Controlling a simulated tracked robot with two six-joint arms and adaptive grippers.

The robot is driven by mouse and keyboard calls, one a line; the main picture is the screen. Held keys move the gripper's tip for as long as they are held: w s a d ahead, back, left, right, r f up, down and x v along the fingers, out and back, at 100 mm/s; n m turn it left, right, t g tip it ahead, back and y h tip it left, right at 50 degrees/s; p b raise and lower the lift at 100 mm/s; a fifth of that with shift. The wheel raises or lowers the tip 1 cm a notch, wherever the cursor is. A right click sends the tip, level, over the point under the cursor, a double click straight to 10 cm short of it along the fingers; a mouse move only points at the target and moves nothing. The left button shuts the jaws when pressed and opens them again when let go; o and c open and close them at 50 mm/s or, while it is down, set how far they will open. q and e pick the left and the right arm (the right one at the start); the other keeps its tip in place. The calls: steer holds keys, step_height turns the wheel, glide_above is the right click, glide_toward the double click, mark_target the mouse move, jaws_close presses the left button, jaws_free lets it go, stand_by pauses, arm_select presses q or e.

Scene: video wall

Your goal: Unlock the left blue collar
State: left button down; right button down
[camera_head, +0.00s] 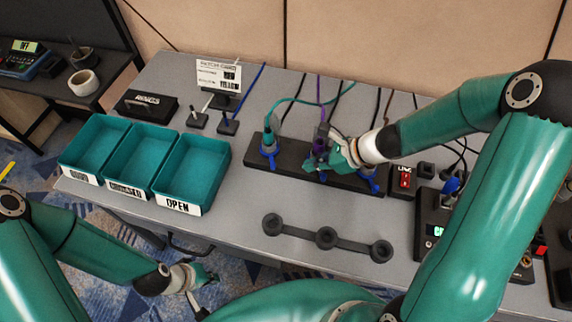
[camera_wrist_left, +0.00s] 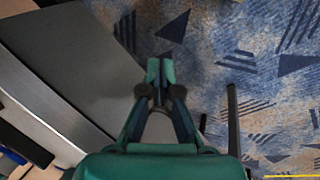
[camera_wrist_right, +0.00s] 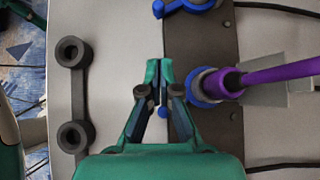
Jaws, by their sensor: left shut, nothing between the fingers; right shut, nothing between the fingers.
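The left blue collar (camera_head: 268,150) sits around the teal cable's connector at the left end of the dark strip (camera_head: 298,160). In the right wrist view it shows at the top edge (camera_wrist_right: 195,4), partly cut off, with its lever sticking out left. A middle blue collar (camera_wrist_right: 207,87) surrounds the purple cable's plug; a blue tip shows beside my fingers. A right blue collar (camera_head: 371,186) is partly behind my right arm. My right gripper (camera_head: 312,165) is shut and empty, above the strip's near edge, apart from the left collar. My left gripper (camera_head: 209,282) is shut and empty, beyond the table's front edge.
Three teal bins (camera_head: 190,175) stand left of the strip. A dark rack with three rings (camera_head: 326,238) lies in front of it. A red-switched box (camera_head: 403,179) stands at right. Cables run behind the strip. The table between bins and rack is clear.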

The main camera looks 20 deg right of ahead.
mark_target(275, 168)
steer(key=x, duration=0.4)
steer(key=shift+f+b, duration=0.1)
steer(key=shift+b, duration=0.3)
steer(key=shift+w+a+f+p, duration=0.1)
steer(key=shift+w+a+p, duration=0.1)
steer(key=shift+w+a, duration=0.6)
steer(key=shift+w+a+f+p, duration=0.15)
steer(key=shift+w+a, duration=0.35)
steer(key=shift+a, duration=0.5)
steer(key=shift+r, duration=0.1)
